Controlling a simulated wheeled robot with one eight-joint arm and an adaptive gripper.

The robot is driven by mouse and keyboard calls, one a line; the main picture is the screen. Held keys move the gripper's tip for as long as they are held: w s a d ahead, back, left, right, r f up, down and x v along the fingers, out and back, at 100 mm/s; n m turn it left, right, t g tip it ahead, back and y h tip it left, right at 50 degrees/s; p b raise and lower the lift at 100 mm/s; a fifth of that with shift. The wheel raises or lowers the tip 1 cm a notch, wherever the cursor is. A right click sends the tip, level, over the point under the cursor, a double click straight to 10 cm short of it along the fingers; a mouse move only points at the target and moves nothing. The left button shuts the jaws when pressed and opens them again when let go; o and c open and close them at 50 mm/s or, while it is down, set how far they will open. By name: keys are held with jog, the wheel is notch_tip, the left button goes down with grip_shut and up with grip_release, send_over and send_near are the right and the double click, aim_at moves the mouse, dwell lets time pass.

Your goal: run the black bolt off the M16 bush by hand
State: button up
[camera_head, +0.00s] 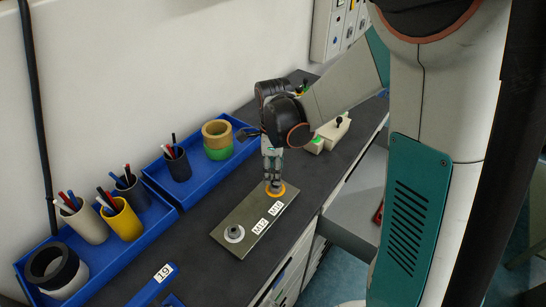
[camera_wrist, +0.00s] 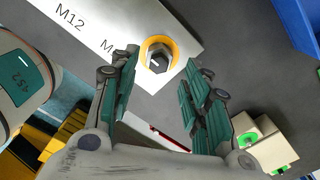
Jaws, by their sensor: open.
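A grey metal plate (camera_head: 252,222) lies on the dark bench with labels M12 and M16. At the M16 end sits the yellow-ringed M16 bush (camera_head: 281,195). The black bolt (camera_wrist: 158,63) shows as a dark hexagonal head inside the yellow ring (camera_wrist: 146,47) in the wrist view. My gripper (camera_head: 273,181) points down over this bush. In the wrist view my gripper (camera_wrist: 161,65) is open, its fingers to the left and right of the bolt head with gaps on both sides. Whether the fingertips are level with the head, I cannot tell.
Blue trays (camera_head: 172,215) with pen cups and rings line the wall side. A pale block with green parts (camera_head: 333,130) stands beyond my gripper.

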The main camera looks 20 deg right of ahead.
jog(key=shift+f, duration=2.1)
